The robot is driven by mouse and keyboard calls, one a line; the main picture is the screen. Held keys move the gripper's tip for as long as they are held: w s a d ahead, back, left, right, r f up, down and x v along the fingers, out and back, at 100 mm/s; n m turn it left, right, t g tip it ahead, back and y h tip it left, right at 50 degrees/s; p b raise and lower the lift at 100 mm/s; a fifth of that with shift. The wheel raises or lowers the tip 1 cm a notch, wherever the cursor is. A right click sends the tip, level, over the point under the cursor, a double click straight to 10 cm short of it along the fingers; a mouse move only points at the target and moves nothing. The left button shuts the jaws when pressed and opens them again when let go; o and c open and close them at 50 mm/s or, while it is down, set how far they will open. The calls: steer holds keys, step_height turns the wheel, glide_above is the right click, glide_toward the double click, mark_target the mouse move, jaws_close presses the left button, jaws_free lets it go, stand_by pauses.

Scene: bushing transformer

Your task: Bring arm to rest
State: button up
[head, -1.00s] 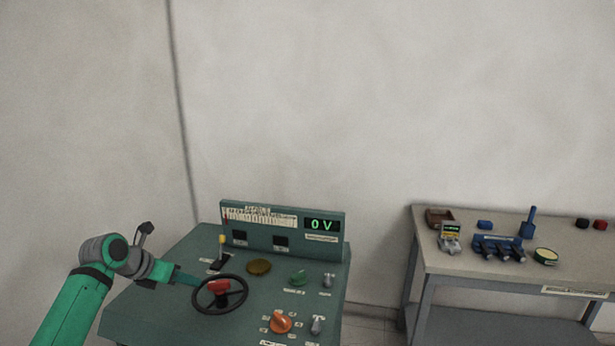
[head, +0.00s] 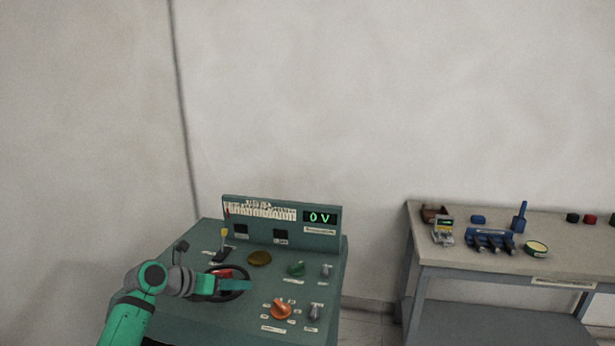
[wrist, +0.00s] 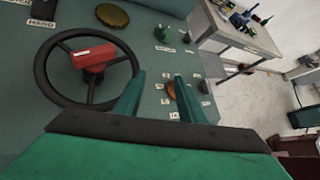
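My gripper (head: 236,285) is over the green control console (head: 180,318), in front of the black handwheel (head: 241,294) with its red hub (head: 222,272). In the wrist view my gripper's two green fingers (wrist: 157,98) stand apart with nothing between them. The handwheel (wrist: 40,72) is whole there, left of the fingers, with its red hub (wrist: 94,56). In the head view my arm hides part of the wheel.
The console carries an orange knob (head: 281,309), a green knob (head: 296,268), a brass disc (head: 259,258), a yellow-tipped lever (head: 224,240) and a display (head: 319,217) reading 0 V. A workbench (head: 440,250) with several small items stands at right. A floor gap separates them.

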steer(key=d+h, duration=0.1)
steer(key=d, duration=0.3)
steer(key=d+h, duration=0.1)
steer(key=d, duration=0.4)
steer(key=s+d+h, duration=0.1)
steer(key=d+h, duration=0.1)
steer(key=d, duration=0.2)
steer(key=shift+s+d+f, duration=0.1)
steer(key=shift+d+f, duration=0.1)
steer(key=shift+f, duration=0.2)
steer(key=s+d+r+n+t+h, duration=0.1)
steer(key=s+d+n+t+h, duration=0.4)
steer(key=d, duration=0.4)
steer(key=s+d+r+n+t+h, duration=0.1)
steer(key=s+d+n+t+h, duration=0.1)
steer(key=s+d+n, duration=0.5)
steer(key=s+a+f+n+y, duration=0.3)
steer(key=s+f+n+y, duration=0.3)
steer(key=s, duration=0.9)
steer(key=s+a+f+n+y, duration=0.3)
steer(key=s+f+n+y, duration=0.3)
steer(key=s+n, duration=0.6)
steer(key=s+a+f+n+y, duration=0.3)
steer(key=s+f+n+y, duration=0.3)
steer(key=s, duration=1.2)
steer(key=n+y, duration=0.1)
steer(key=n, duration=0.3)
steer(key=shift+a+f, duration=0.15)
steer(key=shift+f, duration=0.2)
steer(key=shift+w, duration=0.1)
